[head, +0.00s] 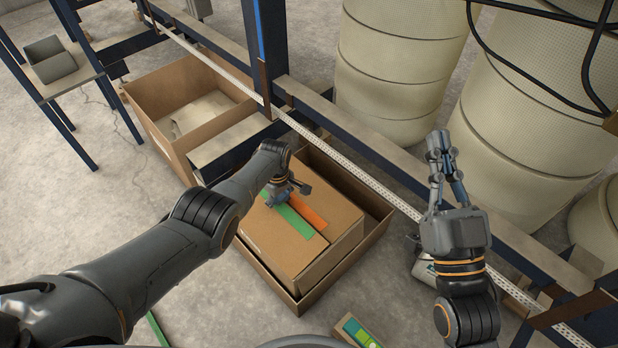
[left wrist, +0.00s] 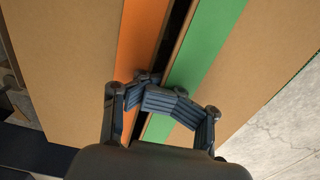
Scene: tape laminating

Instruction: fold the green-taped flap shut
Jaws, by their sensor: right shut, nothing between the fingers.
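The cardboard box (head: 318,262) has a green-taped flap (head: 292,217) and an orange-taped flap (head: 309,211) on top. Both flaps look nearly level. In the left wrist view a dark gap separates the green-taped flap (left wrist: 215,35) from the orange-taped flap (left wrist: 141,38). My left gripper (head: 280,196) is low over the far part of the flaps. In the left wrist view its fingers (left wrist: 150,95) look drawn together across the gap; contact with the cardboard is unclear. My right gripper (head: 437,160) is shut and empty, raised to the right of the box.
The box sits inside a larger open carton (head: 268,270). Another open carton (head: 185,105) stands further back left. A rack beam (head: 370,185) runs behind the box, with large beige drums (head: 400,60) beyond. Bare floor (head: 200,300) lies at front left.

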